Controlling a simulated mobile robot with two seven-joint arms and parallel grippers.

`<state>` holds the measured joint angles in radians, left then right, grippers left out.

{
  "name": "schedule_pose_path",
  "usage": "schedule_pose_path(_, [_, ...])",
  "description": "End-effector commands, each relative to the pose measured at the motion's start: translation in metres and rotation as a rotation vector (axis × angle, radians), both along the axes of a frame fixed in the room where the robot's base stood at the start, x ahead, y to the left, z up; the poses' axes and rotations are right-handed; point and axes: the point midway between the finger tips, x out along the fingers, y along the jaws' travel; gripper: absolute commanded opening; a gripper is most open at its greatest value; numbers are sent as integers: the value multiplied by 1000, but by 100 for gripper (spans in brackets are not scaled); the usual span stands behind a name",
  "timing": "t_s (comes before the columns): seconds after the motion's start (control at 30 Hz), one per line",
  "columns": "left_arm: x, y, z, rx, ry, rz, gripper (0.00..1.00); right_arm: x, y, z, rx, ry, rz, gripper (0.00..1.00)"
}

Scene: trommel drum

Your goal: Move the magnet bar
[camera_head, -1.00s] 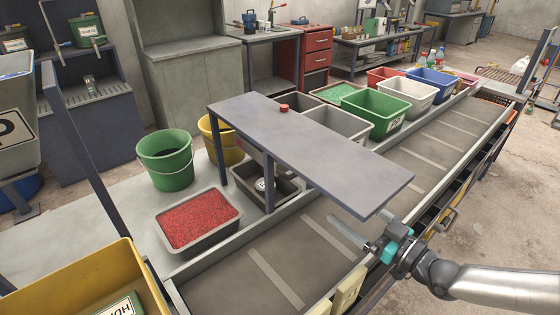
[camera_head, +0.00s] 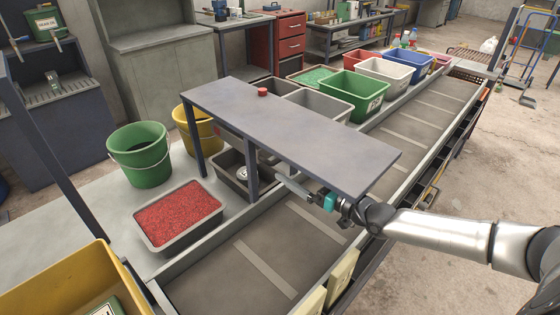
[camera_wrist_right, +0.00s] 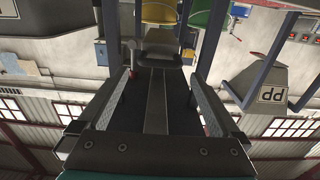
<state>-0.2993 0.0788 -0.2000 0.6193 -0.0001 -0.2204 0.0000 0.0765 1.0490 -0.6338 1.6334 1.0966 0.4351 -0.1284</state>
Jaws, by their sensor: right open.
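I cannot clearly make out a magnet bar in the head view. A raised grey plate (camera_head: 300,135) on posts spans part of the conveyor belt (camera_head: 225,275) and hides what is under it. A small silver round thing (camera_head: 242,173) sits in a dark bin (camera_head: 228,181) behind the front post. My right gripper (camera_head: 288,186) is open, low beside the plate's near edge, its fingers pointing left under it. In the right wrist view its fingers (camera_wrist_right: 162,95) stand apart, with a grey shape (camera_wrist_right: 160,48) beyond them that I cannot identify. My left gripper is out of view.
A tray of red granules (camera_head: 180,216), a green bucket (camera_head: 140,155) and a yellow bucket (camera_head: 199,130) stand left of the plate. Coloured bins, including a green bin (camera_head: 352,95), line the belt's far side. A red knob (camera_head: 262,92) is on the plate.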

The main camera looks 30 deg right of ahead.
Motion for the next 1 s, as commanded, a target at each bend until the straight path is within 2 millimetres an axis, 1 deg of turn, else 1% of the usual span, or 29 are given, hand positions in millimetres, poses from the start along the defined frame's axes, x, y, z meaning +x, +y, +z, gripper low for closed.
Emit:
schedule_pose_path(0.03, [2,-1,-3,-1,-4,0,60,8,3,0,2,-5,0,100])
schedule_pose_path(0.2, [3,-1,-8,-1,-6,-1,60,28,10,0,1,-4,0,100])
schedule_pose_path(0.43, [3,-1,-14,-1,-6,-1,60,50,17,0,2,-2,0,100])
schedule_pose_path(0.63, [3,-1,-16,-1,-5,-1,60,58,21,0,1,0,0,100])
schedule_pose_path(0.93, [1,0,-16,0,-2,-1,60,59,21,0,1,0,1,100])
schedule_pose_path(0.97, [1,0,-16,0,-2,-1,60,59,21,0,1,0,1,98])
schedule_pose_path(1.0, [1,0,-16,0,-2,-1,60,59,21,0,1,0,1,93])
